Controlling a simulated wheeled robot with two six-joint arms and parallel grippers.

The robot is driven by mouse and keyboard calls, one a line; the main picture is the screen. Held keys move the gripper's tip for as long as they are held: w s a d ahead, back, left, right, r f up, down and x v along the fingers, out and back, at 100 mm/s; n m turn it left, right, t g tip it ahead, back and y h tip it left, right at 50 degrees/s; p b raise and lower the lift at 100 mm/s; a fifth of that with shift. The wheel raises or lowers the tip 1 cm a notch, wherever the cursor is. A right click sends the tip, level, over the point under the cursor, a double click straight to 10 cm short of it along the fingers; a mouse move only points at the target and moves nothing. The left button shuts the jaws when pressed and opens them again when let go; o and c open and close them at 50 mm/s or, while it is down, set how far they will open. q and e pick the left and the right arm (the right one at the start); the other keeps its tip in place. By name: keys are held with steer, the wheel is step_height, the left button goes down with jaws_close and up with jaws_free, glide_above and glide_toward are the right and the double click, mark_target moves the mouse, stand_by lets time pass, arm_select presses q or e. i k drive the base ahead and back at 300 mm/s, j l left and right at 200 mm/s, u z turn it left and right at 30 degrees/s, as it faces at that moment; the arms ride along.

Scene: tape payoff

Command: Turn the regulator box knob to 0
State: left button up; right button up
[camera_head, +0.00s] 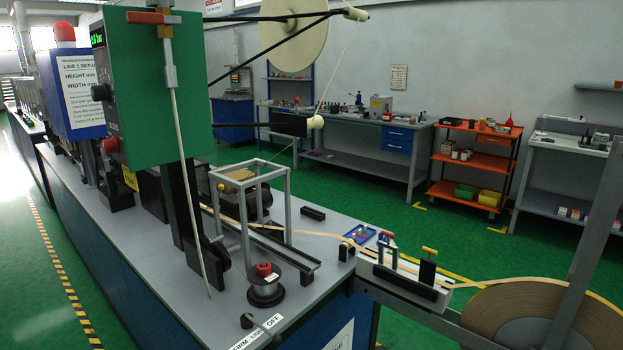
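What looks like the regulator box is a dark box with a large green side panel (165,88), standing above the grey bench at the left. Its narrow front faces left and shows at a steep angle. A small green-lit display (98,39) sits near its top; the digits are too small to read surely. A black round knob (101,92) sticks out from the front below the display. I cannot tell the knob's setting. A red button (110,146) is lower down. Neither of my grippers is in view, and nothing touches the knob.
A blue box with a white set-up sign (81,90) stands close left of the knob. The bench (160,290) carries a metal frame (250,190), a red-topped round part (265,285) and tape running to a large reel (540,315). The green floor at the left is clear.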

mark_target(99, 92)
steer(key=u, duration=0.9)
steer(key=j+z, duration=0.1)
steer(key=j, duration=0.15)
steer(key=i+j+z, duration=0.15)
steer(key=j, duration=0.1)
